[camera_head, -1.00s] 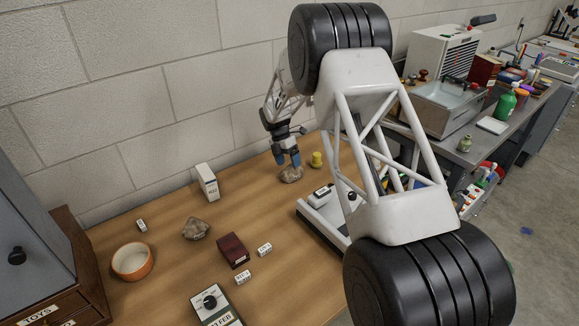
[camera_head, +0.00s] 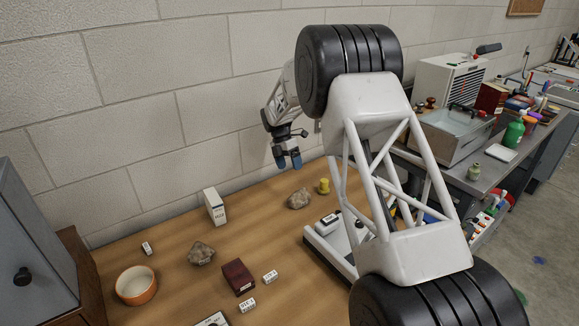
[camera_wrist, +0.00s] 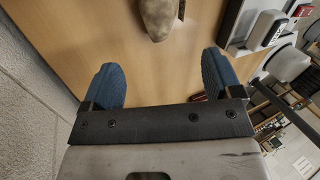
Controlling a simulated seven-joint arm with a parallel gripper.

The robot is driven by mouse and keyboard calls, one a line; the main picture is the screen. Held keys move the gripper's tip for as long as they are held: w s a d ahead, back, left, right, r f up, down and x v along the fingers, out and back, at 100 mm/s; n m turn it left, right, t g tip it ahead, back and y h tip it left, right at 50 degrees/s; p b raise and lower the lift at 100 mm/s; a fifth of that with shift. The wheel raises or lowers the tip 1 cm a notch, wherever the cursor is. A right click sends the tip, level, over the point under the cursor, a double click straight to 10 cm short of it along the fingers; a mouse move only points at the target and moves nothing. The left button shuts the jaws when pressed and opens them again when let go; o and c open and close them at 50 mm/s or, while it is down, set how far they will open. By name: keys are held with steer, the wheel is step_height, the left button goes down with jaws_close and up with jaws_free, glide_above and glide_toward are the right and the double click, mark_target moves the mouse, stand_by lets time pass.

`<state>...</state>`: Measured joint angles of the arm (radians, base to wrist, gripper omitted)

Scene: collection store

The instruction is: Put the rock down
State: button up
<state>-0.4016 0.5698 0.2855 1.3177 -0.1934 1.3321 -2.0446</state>
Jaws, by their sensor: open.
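A brown-grey rock (camera_head: 299,199) rests on the wooden table near the wall, just left of a small yellow object. My gripper (camera_head: 288,162) hangs above and a little left of this rock, with clear space between them. It is open and empty. In the wrist view my gripper's blue fingertips (camera_wrist: 164,80) are wide apart, and part of a rock (camera_wrist: 157,16) lies on the table beyond them, cut off by the top edge. A second rock (camera_head: 200,253) sits on the table further left, near the orange bowl.
The wooden table (camera_head: 180,235) also bears a white box (camera_head: 214,206), a yellow object (camera_head: 323,186), a dark red box (camera_head: 238,277), an orange bowl (camera_head: 136,285) and small labels. A device (camera_head: 334,240) stands right of the rock. The block wall is close behind.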

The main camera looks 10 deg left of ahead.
stand_by(0.7)
steer(key=s+d+r+m+t+y, duration=0.2)
steer(key=s+d+r+m, duration=1.2)
steer(key=s+d+r, duration=1)
steer(key=s+d+m+t, duration=0.1)
steer(key=s+d+m, duration=0.2)
steer(key=s, duration=0.8)
steer(key=s+d+f+m+t+y, duration=0.1)
steer(key=s+d+m, duration=0.3)
steer(key=s+m, duration=0.3)
steer(key=s+d+m+t, duration=0.1)
steer(key=s+d+m, duration=0.2)
steer(key=s, duration=1.4)
steer(key=shift+s+d+f+m, duration=0.15)
steer(key=shift+d+f+m, duration=0.2)
steer(key=shift+m, duration=0.75)
steer(key=shift+a, duration=0.1)
